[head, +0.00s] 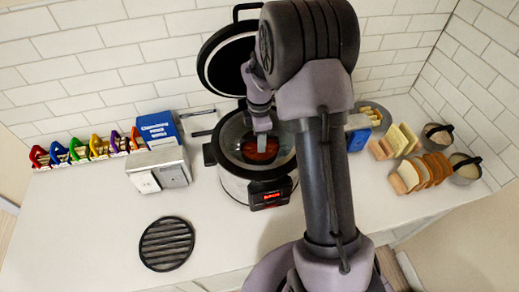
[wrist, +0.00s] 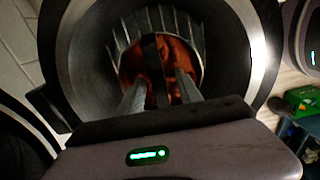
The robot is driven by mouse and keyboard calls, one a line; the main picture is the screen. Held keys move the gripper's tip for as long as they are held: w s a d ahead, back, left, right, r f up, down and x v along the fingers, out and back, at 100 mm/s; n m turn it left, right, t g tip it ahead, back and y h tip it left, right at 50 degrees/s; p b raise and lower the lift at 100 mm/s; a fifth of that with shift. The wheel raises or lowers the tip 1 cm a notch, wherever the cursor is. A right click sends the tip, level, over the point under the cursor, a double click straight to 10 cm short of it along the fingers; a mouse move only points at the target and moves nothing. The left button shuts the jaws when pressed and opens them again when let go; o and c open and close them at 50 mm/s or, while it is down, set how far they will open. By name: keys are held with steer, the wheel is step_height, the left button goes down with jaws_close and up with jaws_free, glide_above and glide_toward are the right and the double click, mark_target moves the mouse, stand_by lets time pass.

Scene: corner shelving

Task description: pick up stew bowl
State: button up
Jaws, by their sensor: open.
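The stew bowl (head: 261,150) shows as red-orange contents inside the round cooker (head: 238,187), whose dark lid (head: 226,66) stands raised behind. In the wrist view the stew bowl (wrist: 188,54) has a grey ribbed wall, red-orange stew and a dark band-like handle across its middle. My gripper (wrist: 160,90) is open over the cooker, with one finger on each side of the handle. It also shows in the head view (head: 262,138), pointing down at the bowl. I cannot tell whether the fingers touch the handle. My arm hides part of the cooker's right side.
A chrome toaster (head: 160,168) and a blue box (head: 158,129) stand left of the cooker, with colourful packets (head: 80,148) farther left. A black round trivet (head: 167,244) lies in front. Bread racks (head: 421,173) and two handled bowls (head: 465,168) stand right. The front-left counter is mostly clear.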

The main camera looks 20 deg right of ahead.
jaws_close()
stand_by(1.3)
